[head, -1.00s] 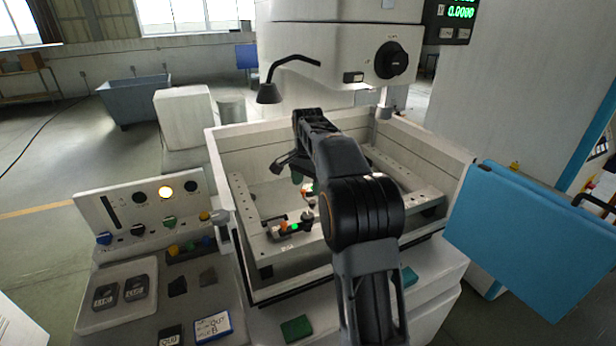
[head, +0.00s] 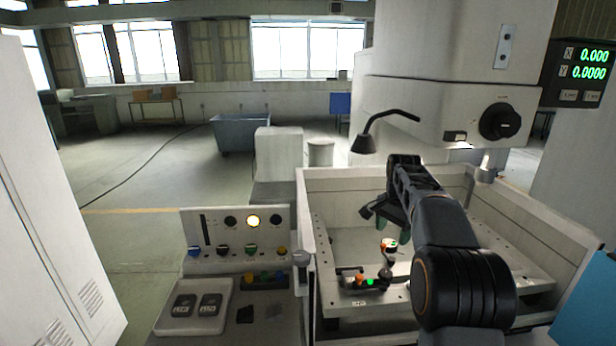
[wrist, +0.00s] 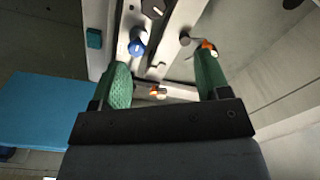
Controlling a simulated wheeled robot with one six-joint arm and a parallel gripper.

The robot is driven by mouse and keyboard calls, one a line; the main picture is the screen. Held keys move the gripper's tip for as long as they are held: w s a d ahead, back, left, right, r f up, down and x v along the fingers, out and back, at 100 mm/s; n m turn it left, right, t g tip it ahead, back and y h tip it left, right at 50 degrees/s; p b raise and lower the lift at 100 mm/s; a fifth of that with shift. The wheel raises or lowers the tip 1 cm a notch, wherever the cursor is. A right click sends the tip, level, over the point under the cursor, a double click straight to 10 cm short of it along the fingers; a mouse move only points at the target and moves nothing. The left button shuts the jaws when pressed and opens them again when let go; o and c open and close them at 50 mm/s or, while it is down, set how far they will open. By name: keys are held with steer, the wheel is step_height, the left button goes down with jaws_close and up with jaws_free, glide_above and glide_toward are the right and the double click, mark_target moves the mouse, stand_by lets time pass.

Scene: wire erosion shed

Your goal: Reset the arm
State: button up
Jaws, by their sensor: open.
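My arm reaches over the machine's work tank (head: 352,182) in the head view. My gripper (head: 383,216) hangs above the inside of the tank, partly hidden behind my arm. In the wrist view my gripper (wrist: 160,88) shows two green fingers spread well apart, with nothing held between them. Beyond the fingertips are a blue knob (wrist: 137,46) and an orange-tipped part (wrist: 208,46).
A fixture with a green light (head: 369,282) sits on the tank's near rail. A control panel (head: 236,236) with knobs and a lit lamp stands left of the tank. A grey cabinet (head: 50,200) is at far left.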

steer(key=f+n, duration=0.1)
steer(key=s+f+n, duration=0.1)
steer(key=f, duration=0.1)
steer(key=f+n, duration=0.1)
steer(key=shift+s+a+f, duration=0.3)
steer(key=s+a+n+t, duration=0.2)
steer(key=s+a+n, duration=0.2)
steer(key=s, duration=0.8)
steer(key=s+a+n+t, duration=0.2)
steer(key=s+a+n, duration=0.2)
steer(key=s, duration=0.9)
steer(key=shift+a+f+n, duration=0.4)
steer(key=shift+a+f, duration=0.05)
steer(key=shift+a, duration=1)
